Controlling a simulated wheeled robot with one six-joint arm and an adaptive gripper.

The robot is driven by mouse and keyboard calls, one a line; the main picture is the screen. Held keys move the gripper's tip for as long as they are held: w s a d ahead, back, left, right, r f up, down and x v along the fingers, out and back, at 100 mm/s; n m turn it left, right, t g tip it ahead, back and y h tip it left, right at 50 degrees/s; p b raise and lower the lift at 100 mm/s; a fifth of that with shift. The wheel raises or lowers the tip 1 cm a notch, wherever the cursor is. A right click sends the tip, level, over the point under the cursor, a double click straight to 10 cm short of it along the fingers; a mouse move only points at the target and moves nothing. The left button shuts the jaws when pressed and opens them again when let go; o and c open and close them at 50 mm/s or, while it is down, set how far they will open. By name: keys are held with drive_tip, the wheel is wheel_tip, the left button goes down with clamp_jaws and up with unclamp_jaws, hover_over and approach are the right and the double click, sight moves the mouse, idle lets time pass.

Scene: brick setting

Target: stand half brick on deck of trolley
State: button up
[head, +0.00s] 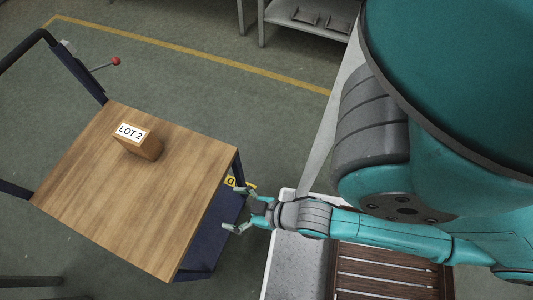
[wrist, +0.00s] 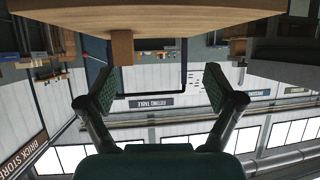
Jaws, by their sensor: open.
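The trolley's wooden deck (head: 110,205) is at the left in the head view. One tan-brown block, which looks like the half brick (head: 150,149), stands on it towards the back, with a white "LOT 2" label on it. The wrist picture is upside down; the deck (wrist: 200,15) lies along its top, with the brick (wrist: 122,47) on it, left of centre. My gripper (head: 233,208) is open and empty just off the deck's right edge, apart from the brick. Its two spread fingers also show in the wrist view (wrist: 160,88), with nothing between them.
The trolley's dark push handle (head: 30,48) and a red-knobbed lever (head: 116,62) rise at the deck's back left. A pale surface (head: 290,265) with a brown slatted rack (head: 385,270) is below my arm. Most of the deck is bare.

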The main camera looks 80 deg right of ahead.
drive_tip(key=s+a+r+t, duration=0.1)
drive_tip(key=s+r+t, duration=0.1)
drive_tip(key=s+r, duration=0.7)
drive_tip(key=shift+a+n+y, duration=0.15)
drive_tip(key=shift+n+y, duration=0.15)
